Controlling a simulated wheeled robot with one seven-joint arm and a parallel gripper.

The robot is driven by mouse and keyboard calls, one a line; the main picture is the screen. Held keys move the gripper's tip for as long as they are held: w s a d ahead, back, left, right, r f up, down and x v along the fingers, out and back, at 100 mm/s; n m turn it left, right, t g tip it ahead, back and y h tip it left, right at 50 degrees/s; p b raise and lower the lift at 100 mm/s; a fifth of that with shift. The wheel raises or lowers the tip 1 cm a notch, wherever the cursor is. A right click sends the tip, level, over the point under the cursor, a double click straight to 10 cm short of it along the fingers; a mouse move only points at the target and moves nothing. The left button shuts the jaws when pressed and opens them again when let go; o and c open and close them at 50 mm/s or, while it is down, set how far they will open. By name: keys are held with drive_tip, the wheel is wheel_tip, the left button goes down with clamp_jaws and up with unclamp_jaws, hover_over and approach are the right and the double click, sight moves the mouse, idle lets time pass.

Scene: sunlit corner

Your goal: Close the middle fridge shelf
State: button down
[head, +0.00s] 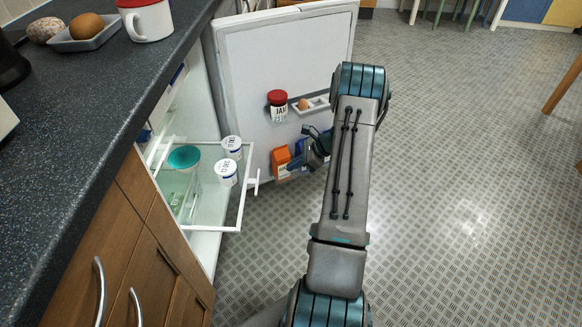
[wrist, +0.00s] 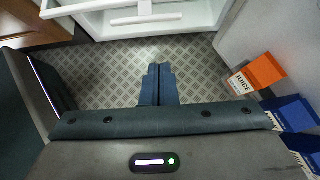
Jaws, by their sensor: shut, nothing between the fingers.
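The fridge shelf (head: 238,212) is pulled out of the open fridge. It is a clear panel with a white frame and a white handle (head: 254,183) on its front edge.
The open fridge door (head: 240,65) stands behind my gripper, with a red-lidded jar (head: 278,106), an egg tray and an orange juice carton (head: 281,161) in its racks. A dark counter (head: 75,130) runs along the left. The floor (head: 450,190) on the right is clear.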

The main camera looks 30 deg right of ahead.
drive_tip(key=w+a+f+b, duration=0.3)
drive_tip(key=w+a+f, duration=0.1)
drive_tip(key=a, duration=0.3)
drive_tip(key=shift+w+a+f, duration=0.35)
drive_tip(key=shift+w, duration=0.2)
